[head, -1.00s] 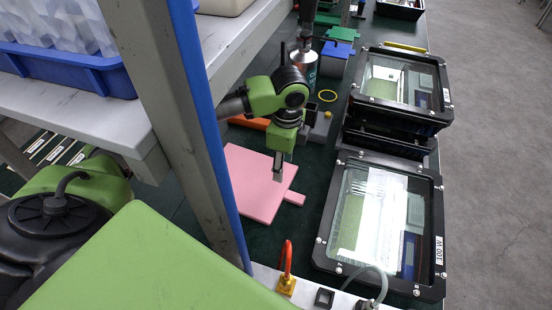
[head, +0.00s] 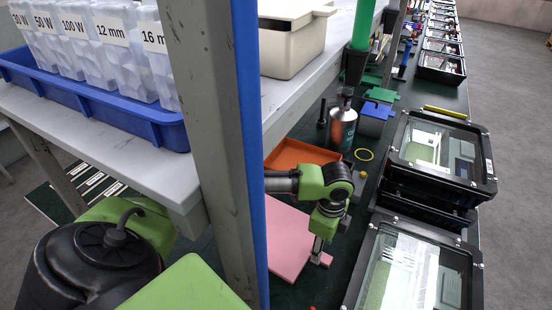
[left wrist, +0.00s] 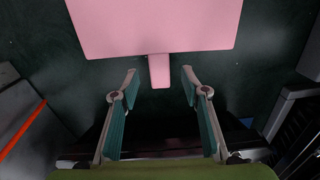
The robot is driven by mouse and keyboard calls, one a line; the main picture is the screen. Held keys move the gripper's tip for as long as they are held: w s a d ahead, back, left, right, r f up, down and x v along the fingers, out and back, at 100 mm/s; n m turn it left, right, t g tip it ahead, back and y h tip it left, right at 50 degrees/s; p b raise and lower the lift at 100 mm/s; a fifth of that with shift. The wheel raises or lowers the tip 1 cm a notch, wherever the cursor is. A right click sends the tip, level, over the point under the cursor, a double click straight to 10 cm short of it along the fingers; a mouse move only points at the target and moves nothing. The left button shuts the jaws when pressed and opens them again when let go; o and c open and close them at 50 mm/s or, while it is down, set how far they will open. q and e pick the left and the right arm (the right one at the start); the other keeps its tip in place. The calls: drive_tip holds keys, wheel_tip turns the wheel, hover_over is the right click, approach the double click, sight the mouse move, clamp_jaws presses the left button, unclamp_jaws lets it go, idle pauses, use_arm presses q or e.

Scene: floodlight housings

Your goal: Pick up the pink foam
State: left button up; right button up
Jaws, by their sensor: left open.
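The pink foam (head: 288,240) is a flat square sheet with a short tab, lying on the dark green bench top, partly hidden by the post in the head view. In the left wrist view the foam (left wrist: 155,25) fills the top, its tab (left wrist: 160,70) pointing down toward the gripper. My left gripper (head: 318,250) is beside the tab in the head view. In the left wrist view its two fingers (left wrist: 160,88) are spread wide on either side of the tab's end, with nothing between them gripped. My right gripper is not in view.
Glass-fronted floodlight housings (head: 440,150) line the right side of the bench. A grey-blue post (head: 225,130) and a shelf with a blue bin (head: 150,128) stand left.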

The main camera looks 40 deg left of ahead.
use_arm(q)
drive_tip(key=shift+f, duration=1.6)
drive_tip(key=c, duration=1.1)
